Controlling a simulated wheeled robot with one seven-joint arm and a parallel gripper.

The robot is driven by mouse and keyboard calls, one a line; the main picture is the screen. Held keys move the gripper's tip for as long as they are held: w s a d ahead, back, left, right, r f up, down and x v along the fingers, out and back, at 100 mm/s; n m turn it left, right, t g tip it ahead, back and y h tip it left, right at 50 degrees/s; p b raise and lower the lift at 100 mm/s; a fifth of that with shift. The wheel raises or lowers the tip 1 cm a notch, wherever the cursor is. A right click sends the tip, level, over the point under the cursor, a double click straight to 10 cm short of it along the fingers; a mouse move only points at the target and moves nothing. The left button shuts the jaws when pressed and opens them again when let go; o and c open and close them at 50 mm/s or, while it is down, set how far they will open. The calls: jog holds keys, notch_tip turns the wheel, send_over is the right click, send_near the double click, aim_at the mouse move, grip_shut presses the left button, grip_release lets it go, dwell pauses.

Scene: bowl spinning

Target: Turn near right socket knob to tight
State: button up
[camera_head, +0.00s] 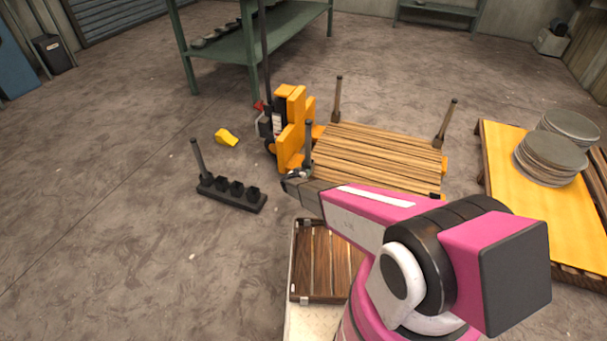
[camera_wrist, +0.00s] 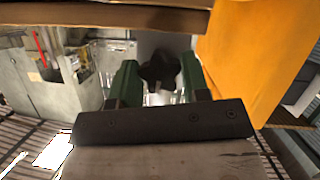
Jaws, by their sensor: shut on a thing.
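A dark star-shaped knob (camera_wrist: 160,70) sits between the two green fingers of my gripper (camera_wrist: 158,88) in the wrist view. The fingers are shut on it. In the head view my gripper (camera_head: 292,178) is at the near left corner of a wooden slatted platform (camera_head: 375,155), by the foot of an upright dark post (camera_head: 308,140). The knob is too small and covered to make out there, and how tight it is cannot be told. Other posts stand at the platform's far left (camera_head: 338,100) and far right (camera_head: 446,124) corners.
An orange pallet truck (camera_head: 292,125) stands left of the platform. A black rack (camera_head: 232,194) holding one post and a yellow wedge (camera_head: 226,137) lie on the floor. A yellow-topped pallet (camera_head: 510,190) bears stacked discs (camera_head: 550,158). The floor at left is mostly clear.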

jog(key=m+t+y, duration=0.1)
jog(key=m+y, duration=0.2)
jog(key=m, duration=0.1)
jog(key=shift+s, duration=0.1)
dwell(0.4)
dwell(0.3)
jog(key=o, duration=0.9)
jog(key=shift+s+d, duration=0.1)
